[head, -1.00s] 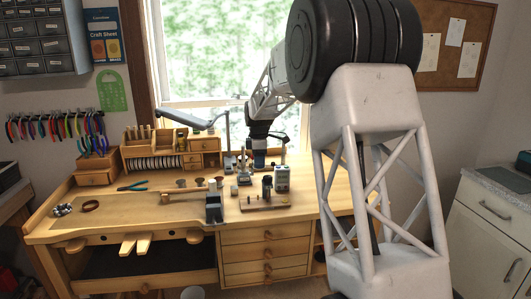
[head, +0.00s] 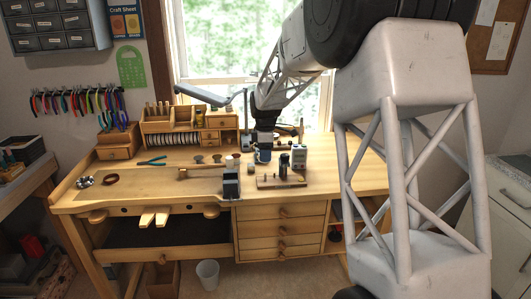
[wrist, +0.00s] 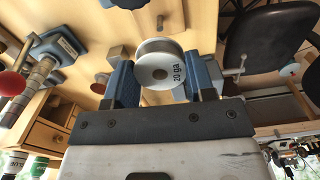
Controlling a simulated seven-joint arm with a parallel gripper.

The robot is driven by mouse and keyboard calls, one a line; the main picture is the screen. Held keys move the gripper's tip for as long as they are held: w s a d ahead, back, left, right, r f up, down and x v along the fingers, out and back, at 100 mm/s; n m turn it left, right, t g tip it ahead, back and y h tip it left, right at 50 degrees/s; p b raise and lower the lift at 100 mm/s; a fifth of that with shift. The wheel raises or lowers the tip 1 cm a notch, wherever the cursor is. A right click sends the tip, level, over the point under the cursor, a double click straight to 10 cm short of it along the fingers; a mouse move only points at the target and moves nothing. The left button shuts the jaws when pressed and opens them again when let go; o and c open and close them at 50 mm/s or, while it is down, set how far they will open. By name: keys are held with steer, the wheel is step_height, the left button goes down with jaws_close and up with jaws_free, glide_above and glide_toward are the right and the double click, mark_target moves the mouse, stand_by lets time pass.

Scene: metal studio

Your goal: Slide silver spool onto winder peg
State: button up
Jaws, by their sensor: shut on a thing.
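The silver spool (wrist: 160,66), labelled "20 ga", is between the blue fingers of my gripper (wrist: 162,84) in the wrist view. My gripper is shut on it. In the head view my gripper (head: 264,154) hangs over the workbench, behind and left of the winder. The winder's wooden base (head: 268,185) lies on the bench, with a short dark upright (head: 283,168) on it. I cannot make out the peg clearly. The spool is too small to tell in the head view, and it looks clear of the winder.
A grey box (head: 299,156) stands by the winder. A dark vise block (head: 231,186) sits at the bench's front edge.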

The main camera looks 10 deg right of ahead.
steer(key=shift+f, duration=0.1)
steer(key=shift+f, duration=2.2)
steer(key=shift+f, duration=2.1)
steer(key=o, duration=1)
steer(key=shift+r, duration=0.1)
steer(key=shift+r, duration=3.8)
steer(key=shift+s+r, duration=0.1)
